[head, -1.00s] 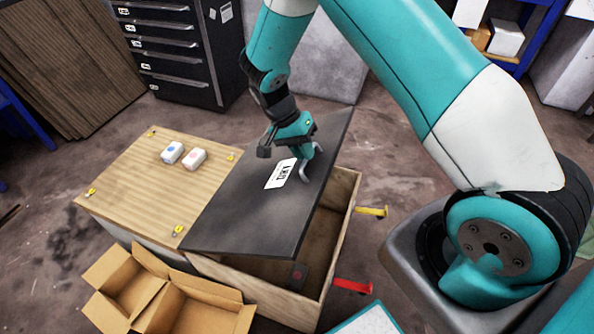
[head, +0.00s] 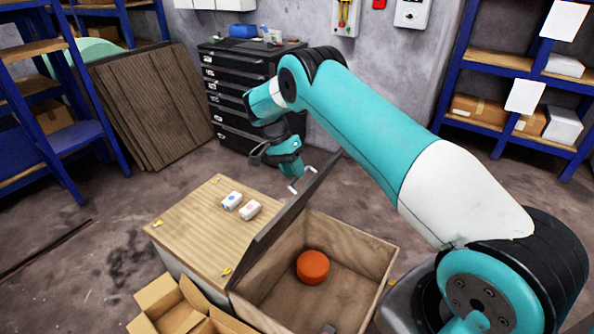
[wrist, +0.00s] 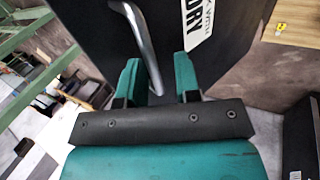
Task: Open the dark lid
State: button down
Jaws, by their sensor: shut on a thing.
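The dark lid (head: 292,208) stands raised and steeply tilted, seen nearly edge-on in the head view, along the left side of the open wooden bin (head: 362,242). In the wrist view the lid (wrist: 228,62) is a dark panel with a white label. Its bent metal handle (wrist: 145,45) runs down between the fingers of my gripper (wrist: 158,78). My gripper (head: 294,180) is shut on this handle, at the lid's upper far part. The exact finger contact is partly hidden. An orange round thing (head: 313,267) lies inside the bin.
An open cardboard box (head: 175,305) stands in front. Black drawers (head: 235,100) stand behind, and blue shelves at both sides.

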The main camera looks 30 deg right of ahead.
jog(key=shift+w+a+f+p, duration=0.55)
jog(key=shift+w+p, duration=0.1)
jog(key=shift+w, duration=0.15)
jog(key=shift+f, duration=0.1)
jog(key=c, duration=1.2)
grip_release()
jog(key=shift+w+f, duration=0.15)
jog(key=shift+o, duration=0.2)
jog(key=shift+w+d+r, duration=0.1)
jog(key=shift+w+r, duration=0.05)
jog(key=shift+r, duration=0.2)
notch_tip(320, 180, up, 20)
jog(key=p, duration=1.8)
